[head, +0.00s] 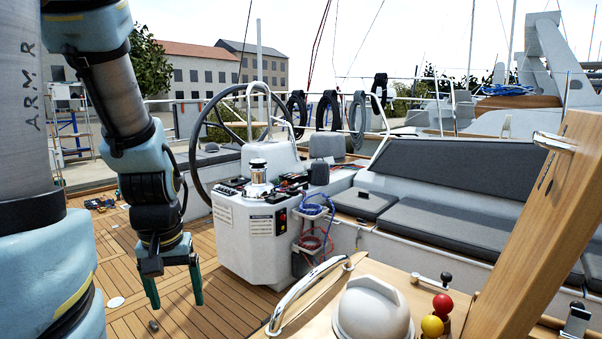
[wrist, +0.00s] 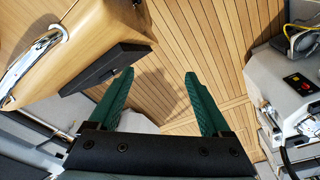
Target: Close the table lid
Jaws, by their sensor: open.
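The table lid (head: 530,240) is a wooden panel at the right of the head view. It stands raised and tilted, with a chrome fitting near its top edge. The wooden table (head: 399,270) below has a curved chrome handle (head: 300,297) at its near-left side. In the wrist view, the table's wooden side (wrist: 98,28) and a chrome handle (wrist: 32,62) show at upper left. My gripper (head: 176,298) hangs fingers down over the deck, left of the table. In the wrist view its green fingers (wrist: 158,80) are apart with nothing between them.
A white helm pedestal (head: 258,235) with a steering wheel stands between my gripper and the cushioned bench (head: 455,210). A white domed object (head: 373,310) and red and yellow balls (head: 443,304) are at the table. The teak deck (head: 185,325) below my gripper is mostly clear.

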